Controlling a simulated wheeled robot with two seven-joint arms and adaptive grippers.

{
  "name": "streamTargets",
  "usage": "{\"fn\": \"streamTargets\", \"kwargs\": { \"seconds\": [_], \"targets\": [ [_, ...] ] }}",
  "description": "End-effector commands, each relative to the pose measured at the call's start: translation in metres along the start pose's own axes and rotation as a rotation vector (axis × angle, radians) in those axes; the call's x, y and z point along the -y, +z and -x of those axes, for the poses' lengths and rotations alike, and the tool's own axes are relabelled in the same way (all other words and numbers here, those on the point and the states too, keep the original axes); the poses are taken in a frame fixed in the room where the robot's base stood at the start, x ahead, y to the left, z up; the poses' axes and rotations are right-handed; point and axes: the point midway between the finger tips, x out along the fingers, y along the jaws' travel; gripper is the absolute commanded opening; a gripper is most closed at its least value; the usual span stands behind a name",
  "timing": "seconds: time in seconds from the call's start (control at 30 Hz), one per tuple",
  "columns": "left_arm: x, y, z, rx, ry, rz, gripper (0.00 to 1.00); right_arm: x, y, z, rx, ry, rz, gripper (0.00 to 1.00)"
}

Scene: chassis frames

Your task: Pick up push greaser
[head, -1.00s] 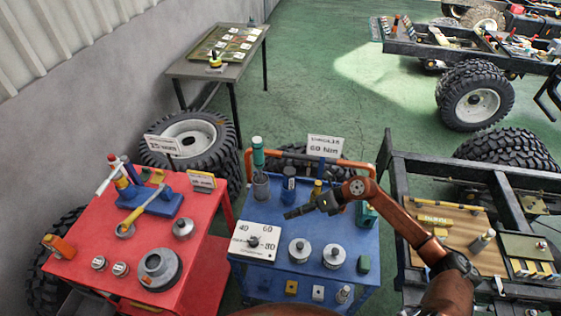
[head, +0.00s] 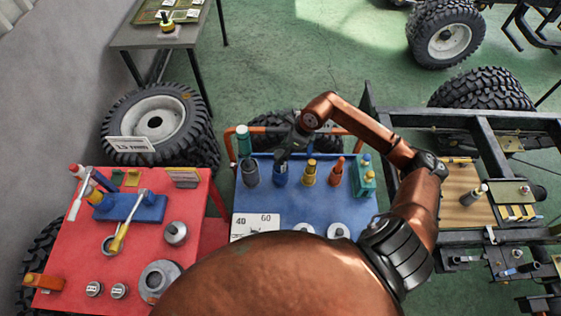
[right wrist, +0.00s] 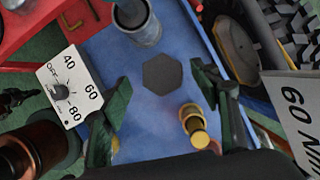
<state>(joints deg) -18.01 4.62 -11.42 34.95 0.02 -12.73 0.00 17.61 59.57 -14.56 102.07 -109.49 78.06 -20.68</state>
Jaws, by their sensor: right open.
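Several upright tools stand along the back of the blue cart (head: 300,206): a green-handled one (head: 244,140) in a grey cup (head: 250,175), a dark blue cylinder (head: 280,176), a brass-yellow one (head: 309,174) and an orange-red one (head: 336,170). I cannot tell for sure which is the push greaser. My right gripper (head: 290,146) is open above the dark blue cylinder. In the right wrist view the open fingers (right wrist: 160,105) straddle a dark hexagonal shape (right wrist: 162,74), with the brass-yellow tool (right wrist: 195,127) beside the right finger and the grey cup (right wrist: 137,22) beyond. My left gripper is out of view.
A teal box (head: 363,178) stands at the cart's right end. A dial panel (head: 256,225) lies at its front left. The orange rail (head: 350,132) runs behind the tools. A red table (head: 60,215) is left, a chassis frame (head: 400,118) right.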

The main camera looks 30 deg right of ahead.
Motion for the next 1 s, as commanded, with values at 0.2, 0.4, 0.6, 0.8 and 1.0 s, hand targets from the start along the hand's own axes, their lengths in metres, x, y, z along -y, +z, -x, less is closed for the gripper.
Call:
{"fn": "streamTargets", "kwargs": {
  "seconds": [0.2, 0.4, 0.6, 0.8, 1.0],
  "targets": [
    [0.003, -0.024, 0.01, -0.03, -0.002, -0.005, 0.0, 0.003, -0.002, -0.03, 0.001, 0.003, -0.003, 0.57],
    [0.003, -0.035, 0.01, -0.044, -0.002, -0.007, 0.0, 0.004, -0.003, -0.038, -0.001, 0.001, -0.002, 0.57],
    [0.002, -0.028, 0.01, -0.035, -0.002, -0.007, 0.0, 0.004, -0.004, -0.037, 0.0, 0.0, -0.003, 0.52],
    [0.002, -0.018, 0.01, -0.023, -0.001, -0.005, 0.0, 0.004, -0.004, -0.037, 0.0, 0.0, -0.004, 0.38],
    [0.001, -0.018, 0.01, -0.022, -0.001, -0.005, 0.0, 0.004, -0.004, -0.037, 0.0, 0.0, -0.004, 0.24]
  ]
}}
